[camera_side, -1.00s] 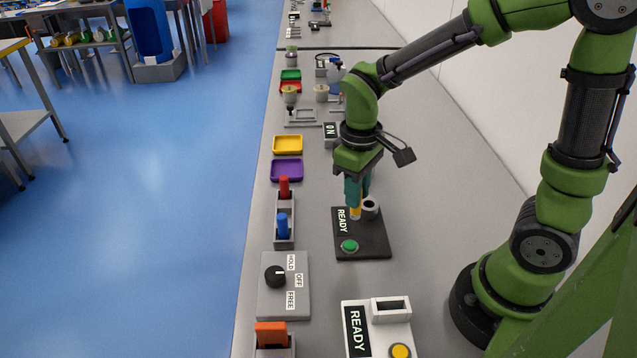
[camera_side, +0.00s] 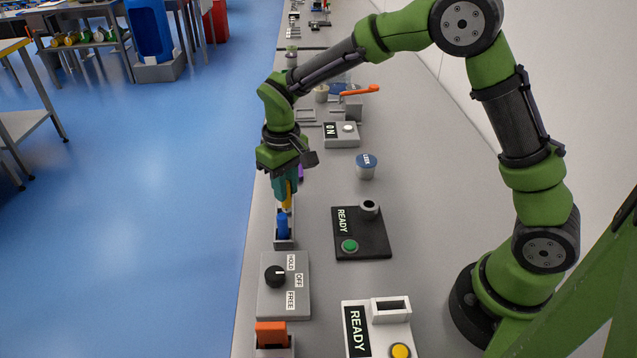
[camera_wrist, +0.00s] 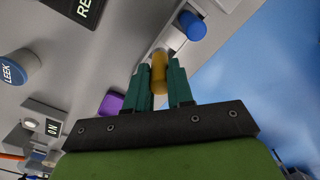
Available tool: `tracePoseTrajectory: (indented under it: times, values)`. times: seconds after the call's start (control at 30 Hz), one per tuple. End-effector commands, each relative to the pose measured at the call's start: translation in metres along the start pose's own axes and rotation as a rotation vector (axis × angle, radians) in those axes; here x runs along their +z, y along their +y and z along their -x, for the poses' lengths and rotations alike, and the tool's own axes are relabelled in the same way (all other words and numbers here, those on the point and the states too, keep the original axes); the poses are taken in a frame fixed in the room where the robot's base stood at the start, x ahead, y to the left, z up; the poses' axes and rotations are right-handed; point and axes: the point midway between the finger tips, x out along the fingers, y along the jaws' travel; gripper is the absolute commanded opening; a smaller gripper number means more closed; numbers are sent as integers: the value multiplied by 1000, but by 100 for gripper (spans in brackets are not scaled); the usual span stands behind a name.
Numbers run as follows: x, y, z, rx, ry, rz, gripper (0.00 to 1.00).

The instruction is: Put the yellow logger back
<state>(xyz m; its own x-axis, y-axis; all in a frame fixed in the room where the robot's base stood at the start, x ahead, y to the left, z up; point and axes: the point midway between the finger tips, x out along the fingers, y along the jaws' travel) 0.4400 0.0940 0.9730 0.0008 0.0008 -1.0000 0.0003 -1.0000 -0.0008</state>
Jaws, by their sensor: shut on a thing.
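The yellow logger (camera_side: 287,196) is held upright between the teal fingers of my gripper (camera_side: 287,188), above a grey rack (camera_side: 285,244). I cannot tell whether its lower end touches the rack. In the wrist view the yellow logger (camera_wrist: 159,72) sits between the fingers (camera_wrist: 161,84). A blue logger (camera_side: 282,225) stands in the rack's near end, close beside the yellow one; it also shows in the wrist view (camera_wrist: 192,25). The far part of the rack is hidden behind my gripper, and no red logger shows now.
A black READY station (camera_side: 375,243) with a grey round socket (camera_side: 370,209) and a green button stands to the right. A dial box (camera_side: 283,302) is nearer. A blue-lidded pot (camera_side: 366,166) and a purple tray (camera_side: 301,172) are farther off. The bench edge is close left.

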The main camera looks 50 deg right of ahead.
Motion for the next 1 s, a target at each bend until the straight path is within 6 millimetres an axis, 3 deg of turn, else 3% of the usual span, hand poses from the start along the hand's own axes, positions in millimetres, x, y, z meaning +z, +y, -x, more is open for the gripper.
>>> tracePoseTrajectory:
  times: [0.17, 0.4, 0.77, 0.8, 0.93, 1.0]
  values:
    - [-10, -2, -3, 1, -1, 1, 0]
    - [-8, -2, -36, 0, -1, 1, 0]
    - [-8, -2, -40, 0, -1, 0, 0]
    - [-8, -2, -39, 0, -1, 0, 28]
    - [-8, -2, -39, 0, -1, 0, 47]
    - [-8, -2, -39, 0, 0, 0, 47]
